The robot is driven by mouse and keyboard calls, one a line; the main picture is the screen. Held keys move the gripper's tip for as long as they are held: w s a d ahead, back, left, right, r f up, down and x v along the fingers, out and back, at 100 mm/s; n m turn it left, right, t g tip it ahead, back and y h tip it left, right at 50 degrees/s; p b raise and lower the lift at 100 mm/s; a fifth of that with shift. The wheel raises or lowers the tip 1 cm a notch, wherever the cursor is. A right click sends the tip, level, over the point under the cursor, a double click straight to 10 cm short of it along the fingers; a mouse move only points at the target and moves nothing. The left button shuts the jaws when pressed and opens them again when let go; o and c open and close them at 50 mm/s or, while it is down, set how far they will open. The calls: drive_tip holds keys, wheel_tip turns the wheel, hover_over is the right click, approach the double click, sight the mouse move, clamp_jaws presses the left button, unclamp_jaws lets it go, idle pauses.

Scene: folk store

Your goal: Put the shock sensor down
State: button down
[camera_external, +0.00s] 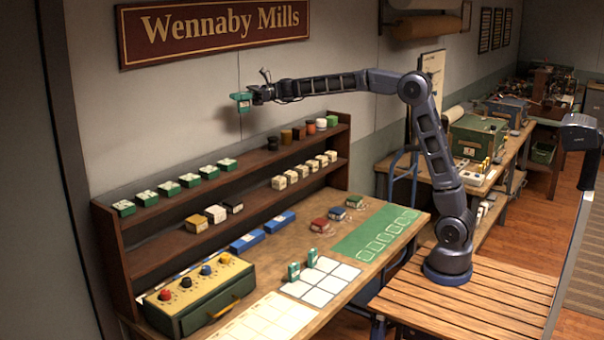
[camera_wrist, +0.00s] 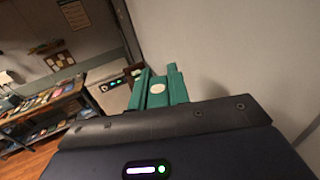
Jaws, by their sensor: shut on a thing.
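A small teal shock sensor (camera_external: 242,99) is held at the left end of my outstretched arm, high above the shelf unit and close to the wall. My gripper (camera_external: 254,97) is shut on it. In the wrist view the teal sensor (camera_wrist: 158,90) with a pale round spot stands up beyond the dark gripper body. Two similar teal devices (camera_external: 294,271) stand upright on the white grid mat (camera_external: 325,284) on the bench below.
The two-tier shelf (camera_external: 180,240) carries several green-and-white boxes (camera_external: 168,188), jars (camera_external: 298,132) and cream boxes (camera_external: 304,170). The bench has a green mat (camera_external: 378,233) with outlined squares, a knobbed control box (camera_external: 200,295), and blue boxes (camera_external: 262,231). Several grid cells are bare.

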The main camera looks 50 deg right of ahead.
wheel_tip(320, 180, down, 20)
idle(0.6)
drive_tip(key=shift+f, duration=0.1)
drive_tip(key=c, duration=1.3)
unclamp_jaws()
